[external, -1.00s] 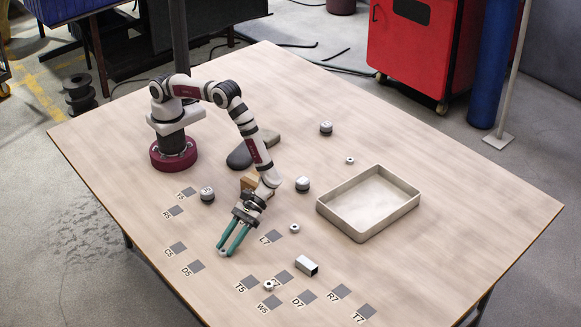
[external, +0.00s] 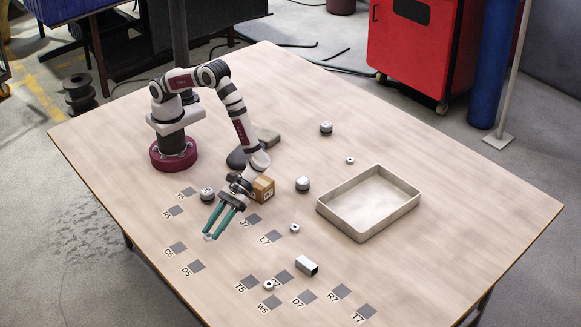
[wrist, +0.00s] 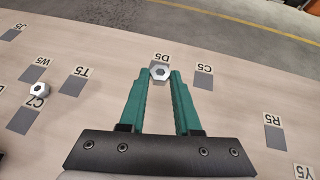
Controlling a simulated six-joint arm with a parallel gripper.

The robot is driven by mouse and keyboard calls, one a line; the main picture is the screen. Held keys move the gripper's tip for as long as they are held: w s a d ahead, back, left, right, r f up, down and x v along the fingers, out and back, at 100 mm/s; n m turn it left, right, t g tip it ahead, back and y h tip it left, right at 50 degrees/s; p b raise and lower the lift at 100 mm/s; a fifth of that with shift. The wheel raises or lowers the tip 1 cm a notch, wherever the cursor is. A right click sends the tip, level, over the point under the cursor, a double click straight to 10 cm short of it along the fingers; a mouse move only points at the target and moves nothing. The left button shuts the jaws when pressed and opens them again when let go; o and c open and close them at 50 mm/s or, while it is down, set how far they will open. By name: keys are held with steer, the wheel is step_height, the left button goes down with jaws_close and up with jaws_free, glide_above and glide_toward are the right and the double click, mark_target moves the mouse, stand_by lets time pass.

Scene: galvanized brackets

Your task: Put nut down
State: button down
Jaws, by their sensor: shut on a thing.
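My gripper (external: 210,236) is shut on a light metal nut (wrist: 160,72), which sits between the two green fingertips in the wrist view. In the external view the held nut (external: 208,237) is tiny at the fingertips. It appears raised above the table. From the wrist it lines up with the dark square labelled D5, covering much of it. Another nut (external: 269,285) lies by the C7 square; it also shows in the wrist view (wrist: 39,90). Further nuts lie near L7 (external: 294,228) and behind the tray (external: 350,160).
Labelled dark squares, such as C5 (external: 178,247) and T7 (external: 366,311), are spread over the front of the table. A shallow tray (external: 328,215) stands at the right. A square metal tube (external: 307,266), a cardboard box (external: 263,189) and round capped pieces (external: 302,184) stand around.

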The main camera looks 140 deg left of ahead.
steer(key=s+d+r, duration=0.5)
steer(key=s+d, duration=0.1)
steer(key=w+a+n+t+y, duration=0.3)
steer(key=w+a+n+t, duration=0.35)
steer(key=w+a, duration=0.7)
steer(key=n+t+y, duration=0.3)
steer(key=n+y, duration=0.7)
glide_above(373, 205)
steer(key=s, duration=0.4)
steer(key=f, duration=0.6)
steer(key=shift+s+d, duration=0.15)
steer(key=shift+d, duration=0.25)
steer(key=f, duration=0.4)
steer(key=shift+a+h, duration=0.3)
steer(key=shift+a, duration=0.1)
steer(key=shift+f, duration=0.25)
steer(key=shift+f, duration=0.15)
